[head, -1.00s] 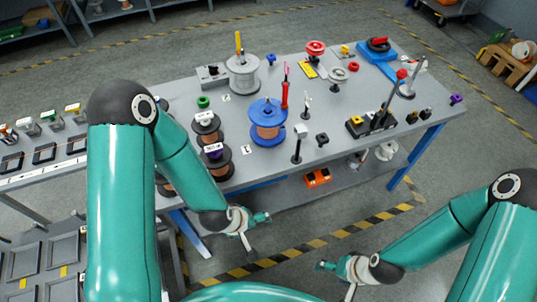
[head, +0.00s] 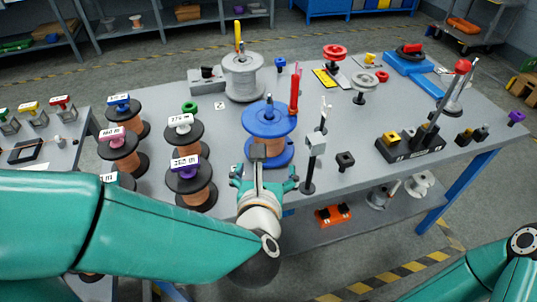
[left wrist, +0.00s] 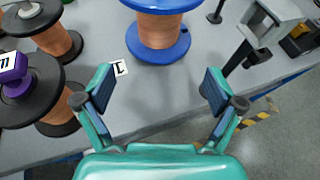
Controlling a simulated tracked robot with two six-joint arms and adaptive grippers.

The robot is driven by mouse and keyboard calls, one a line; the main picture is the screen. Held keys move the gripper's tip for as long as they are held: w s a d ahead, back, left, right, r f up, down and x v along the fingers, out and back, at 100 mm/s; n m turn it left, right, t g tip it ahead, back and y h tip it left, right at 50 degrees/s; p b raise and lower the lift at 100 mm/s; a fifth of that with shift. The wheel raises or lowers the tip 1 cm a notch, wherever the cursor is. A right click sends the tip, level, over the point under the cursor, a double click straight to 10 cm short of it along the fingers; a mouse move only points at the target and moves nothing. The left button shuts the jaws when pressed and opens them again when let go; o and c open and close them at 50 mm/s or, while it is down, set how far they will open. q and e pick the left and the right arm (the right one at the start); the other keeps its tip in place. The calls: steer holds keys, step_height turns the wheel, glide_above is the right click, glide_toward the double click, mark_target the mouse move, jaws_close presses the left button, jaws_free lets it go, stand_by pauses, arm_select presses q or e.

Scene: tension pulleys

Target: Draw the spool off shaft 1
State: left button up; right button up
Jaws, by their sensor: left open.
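The blue spool (head: 269,120), wound with copper wire, stands upright on shaft 1, whose tip shows above its top flange. In the left wrist view the spool (left wrist: 160,37) is at the top centre, with the label "1" (left wrist: 119,68) on the table beside its base. My left gripper (head: 264,180) is open and empty at the table's front edge, just in front of the spool and apart from it. In the left wrist view its two fingers (left wrist: 160,90) are spread wide below the spool. My right gripper is out of view; only part of that arm shows at lower right.
Several copper spools with black flanges (head: 184,133) stand to the left. A grey-white spool (head: 242,78) stands behind. A red upright post (head: 295,92) and a grey-headed stand (head: 315,145) are close on the right. A black block with tools (head: 410,147) lies farther right.

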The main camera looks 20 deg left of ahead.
mark_target(269, 121)
arm_select(q)
steer(key=x, duration=1.5)
steer(key=shift+w+a+f, duration=0.2)
steer(key=shift+w, duration=0.1)
steer(key=c, duration=1.7)
steer(key=shift+r, duration=0.15)
jaws_close()
steer(key=shift+r+p, duration=0.45)
steer(key=shift+r, duration=1.3)
steer(key=shift+b, duration=0.45)
steer(key=shift+r, duration=0.15)
steer(key=shift+r+p, duration=0.75)
steer(key=shift+r, duration=0.9)
